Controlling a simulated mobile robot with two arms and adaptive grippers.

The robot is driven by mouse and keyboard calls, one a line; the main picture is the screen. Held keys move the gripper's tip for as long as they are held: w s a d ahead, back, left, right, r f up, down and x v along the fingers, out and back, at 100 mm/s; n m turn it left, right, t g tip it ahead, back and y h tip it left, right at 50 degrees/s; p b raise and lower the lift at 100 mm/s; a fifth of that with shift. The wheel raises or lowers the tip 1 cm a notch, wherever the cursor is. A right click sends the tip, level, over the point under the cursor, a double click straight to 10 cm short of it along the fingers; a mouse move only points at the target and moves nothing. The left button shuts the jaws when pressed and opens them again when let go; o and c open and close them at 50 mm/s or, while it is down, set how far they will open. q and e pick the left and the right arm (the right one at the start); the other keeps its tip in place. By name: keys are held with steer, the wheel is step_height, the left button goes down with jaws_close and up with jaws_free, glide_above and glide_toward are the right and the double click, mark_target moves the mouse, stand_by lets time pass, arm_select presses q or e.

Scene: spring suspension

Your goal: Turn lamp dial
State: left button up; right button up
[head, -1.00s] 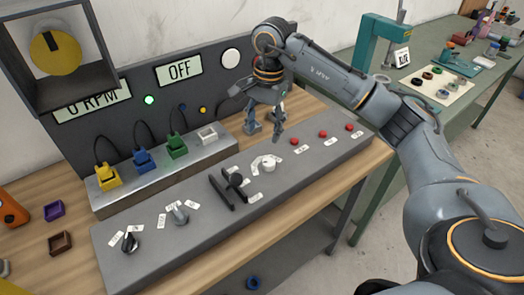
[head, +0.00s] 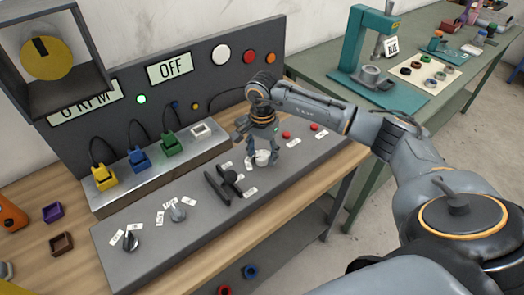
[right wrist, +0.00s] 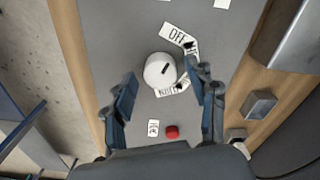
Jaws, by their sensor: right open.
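The white round dial (head: 262,158) that I take for the lamp dial sits on the grey control panel. In the right wrist view the white dial (right wrist: 158,72) has a short black mark on top and paper labels curving around its right side, one reading OFF (right wrist: 177,34). My right gripper (head: 262,165) is open, pointing down over the dial. In the right wrist view the fingers (right wrist: 165,80) are either side of it; I see no clear contact. My left gripper is out of view.
Black handles (head: 222,186) stand just left of the dial. Red buttons (head: 286,135) are to its right. The metal box with coloured plugs (head: 165,170) lies behind. White, red and orange lamps (head: 248,57) are on the upright panel, whose display reads OFF (head: 174,70).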

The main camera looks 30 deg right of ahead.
steer(key=shift+f, duration=0.25)
steer(key=shift+c, duration=0.2)
steer(key=c, duration=1.1)
steer(key=shift+m+b, duration=0.65)
steer(key=shift+m, duration=0.05)
steer(key=shift+f+m+b, duration=0.1)
steer(key=shift+m+b, duration=0.65)
steer(key=shift+m, duration=0.45)
steer(key=m+b, duration=0.2)
steer(key=m, duration=0.2)
steer(key=shift+m, duration=0.4)
